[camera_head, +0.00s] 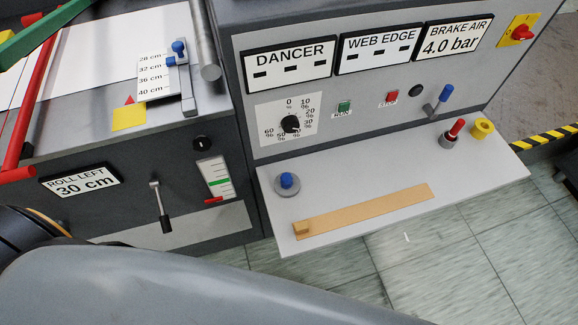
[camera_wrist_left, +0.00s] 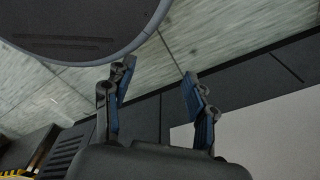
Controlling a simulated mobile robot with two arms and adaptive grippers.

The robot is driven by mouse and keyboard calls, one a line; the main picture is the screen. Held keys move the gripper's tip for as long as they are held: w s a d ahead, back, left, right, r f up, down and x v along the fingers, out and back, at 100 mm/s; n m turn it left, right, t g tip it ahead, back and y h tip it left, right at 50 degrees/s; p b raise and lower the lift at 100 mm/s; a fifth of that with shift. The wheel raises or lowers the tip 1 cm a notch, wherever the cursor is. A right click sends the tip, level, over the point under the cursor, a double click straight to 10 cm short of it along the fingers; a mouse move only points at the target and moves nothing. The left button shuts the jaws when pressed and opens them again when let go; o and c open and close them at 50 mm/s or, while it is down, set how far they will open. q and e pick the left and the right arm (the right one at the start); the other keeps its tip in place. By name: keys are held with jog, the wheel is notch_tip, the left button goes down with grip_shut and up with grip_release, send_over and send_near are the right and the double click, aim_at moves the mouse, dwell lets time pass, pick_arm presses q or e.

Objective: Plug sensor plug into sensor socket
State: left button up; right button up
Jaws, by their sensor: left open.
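No part is labelled as sensor plug or sensor socket, so I cannot tell for sure which they are. A red peg (camera_head: 455,129) stands tilted in a dark round base on the right of the pale shelf (camera_head: 366,229). A yellow ring-shaped piece (camera_head: 482,128) is beside it. A blue knob on a grey disc (camera_head: 287,182) sits at the shelf's left. My left gripper (camera_wrist_left: 158,84) is open and empty in the left wrist view, above the floor and apart from these parts. My right gripper is not in view.
A tan strip (camera_head: 370,209) lies along the shelf. Above it is a panel with the DANCER sign (camera_head: 290,66), a dial (camera_head: 290,124) and a blue-tipped lever (camera_head: 445,93). A large grey arm link of mine covers the lower left. Tiled floor (camera_head: 430,275) is open in front.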

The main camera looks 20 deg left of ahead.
pick_arm(q)
jog(key=w+d+r+p, duration=0.2)
jog(key=w+r, duration=0.7)
notch_tip(320, 180, up, 42)
jog(key=m+g+p, duration=0.1)
jog(key=m+p, duration=0.4)
jog(key=m, duration=0.4)
send_over(285, 178)
jog(key=shift+r, duration=0.1)
notch_tip(285, 178, down, 9)
jog(key=shift+w+r, duration=0.1)
jog(key=shift+r, duration=0.1)
